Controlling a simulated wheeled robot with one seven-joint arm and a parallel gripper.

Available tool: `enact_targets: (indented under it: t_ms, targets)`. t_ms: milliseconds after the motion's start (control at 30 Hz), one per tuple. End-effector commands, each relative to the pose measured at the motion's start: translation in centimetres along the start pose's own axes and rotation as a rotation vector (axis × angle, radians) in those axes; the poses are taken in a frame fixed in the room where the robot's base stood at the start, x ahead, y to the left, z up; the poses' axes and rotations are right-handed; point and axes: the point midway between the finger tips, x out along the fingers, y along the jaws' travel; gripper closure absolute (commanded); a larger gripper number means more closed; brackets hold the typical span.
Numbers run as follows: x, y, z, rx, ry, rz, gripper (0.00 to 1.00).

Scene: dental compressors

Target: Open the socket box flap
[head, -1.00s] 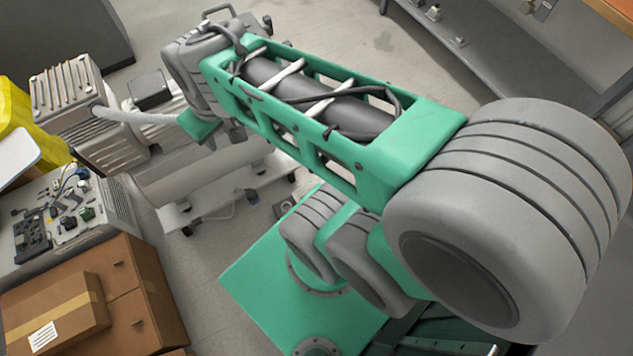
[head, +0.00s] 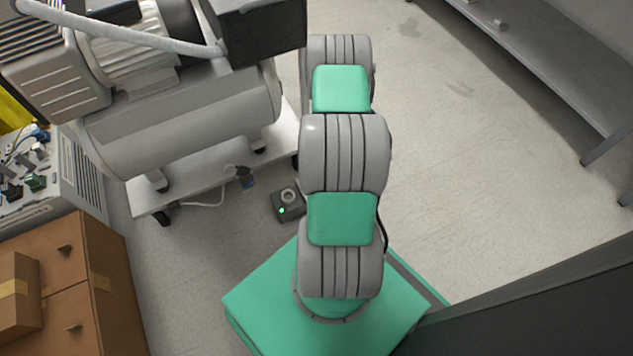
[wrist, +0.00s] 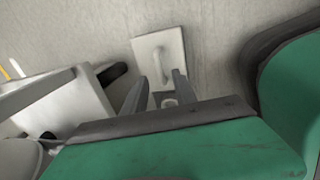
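In the wrist view a pale rectangular plate with a raised bar handle (wrist: 158,56), which looks like the socket box flap, lies against a light grey surface. It appears shut. My gripper (wrist: 159,78) shows below it with two grey fingers apart and nothing clearly held between them. The fingertips overlap the lower part of the plate in the picture; I cannot tell whether they touch it. A small pale part with a dark spot (wrist: 168,101) shows between the fingers. In the head view neither the flap nor my gripper can be made out.
The compressor's tank (head: 190,125) stands on a white wheeled trolley (head: 205,180) at left. A small dark box with a green light (head: 288,205) lies on the floor. Cardboard boxes (head: 70,280) stand lower left, a grey bench (head: 560,75) upper right. Floor at right is clear.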

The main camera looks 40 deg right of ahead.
Motion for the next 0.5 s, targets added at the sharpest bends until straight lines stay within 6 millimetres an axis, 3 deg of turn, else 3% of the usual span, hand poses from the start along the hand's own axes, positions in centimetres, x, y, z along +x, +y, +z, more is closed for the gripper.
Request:
enact_targets:
  t_ms: [33, 200, 500]
  targets:
    - [1.6, -0.2, -0.1, -0.001, 0.001, -0.002, 0.67]
    - [3.8, 0.0, 0.0, -0.001, 0.000, -0.001, 0.67]
    - [4.1, 0.0, 0.0, 0.001, 0.000, -0.001, 0.67]
